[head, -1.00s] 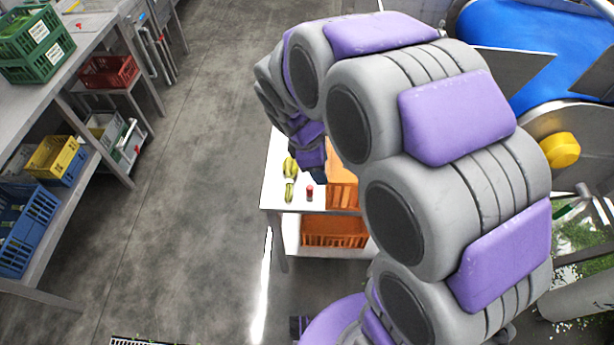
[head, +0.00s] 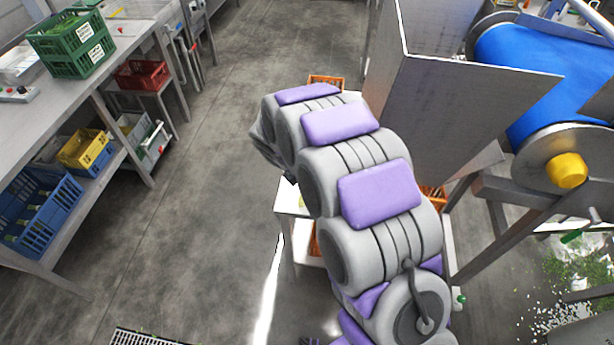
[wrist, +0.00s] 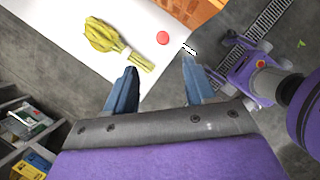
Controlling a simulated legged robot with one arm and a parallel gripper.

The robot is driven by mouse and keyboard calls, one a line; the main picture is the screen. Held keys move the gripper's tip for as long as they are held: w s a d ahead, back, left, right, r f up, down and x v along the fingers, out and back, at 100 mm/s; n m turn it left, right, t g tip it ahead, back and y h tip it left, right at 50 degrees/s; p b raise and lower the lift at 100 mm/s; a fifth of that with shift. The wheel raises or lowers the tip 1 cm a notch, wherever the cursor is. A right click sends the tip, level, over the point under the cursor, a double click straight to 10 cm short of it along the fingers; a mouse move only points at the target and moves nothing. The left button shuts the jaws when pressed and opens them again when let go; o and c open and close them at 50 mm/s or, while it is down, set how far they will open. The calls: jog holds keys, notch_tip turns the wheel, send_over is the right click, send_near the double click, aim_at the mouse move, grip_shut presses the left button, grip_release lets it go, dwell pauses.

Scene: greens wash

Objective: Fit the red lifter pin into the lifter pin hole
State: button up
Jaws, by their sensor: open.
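The red lifter pin (wrist: 163,38) shows in the wrist view as a small red disc, seen from above, on the white table top (wrist: 150,14). It is near the table's edge, next to a yellow-green bundle of produce (wrist: 112,42). My gripper (wrist: 158,64) is open and empty, with its two blue fingers apart. In the wrist picture the pin lies just beyond the fingertips, between their lines, and is not touched. In the head view my arm hides the pin and the gripper. I cannot make out the lifter pin hole in either view.
An orange crate (wrist: 190,10) is beside the pin on the table. A metal hopper (head: 460,110) and blue conveyor (head: 540,70) stand right of my arm. A bench with a green crate (head: 72,45) and a blue crate (head: 38,210) lines the left.

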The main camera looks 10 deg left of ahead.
jog(key=b+x, duration=0.2)
jog(key=x, duration=1)
jog(key=shift+d+f+b, duration=0.2)
jog(key=shift+f+b, duration=0.15)
jog(key=shift+d+f, duration=0.1)
jog(key=shift+d, duration=0.1)
grip_shut()
jog(key=shift+r, duration=0.3)
jog(key=shift+r+p, duration=2.6)
jog(key=shift+p, duration=0.15)
jog(key=shift+r, duration=0.2)
notch_tip(320, 180, up, 8)
jog(key=p, duration=0.8)
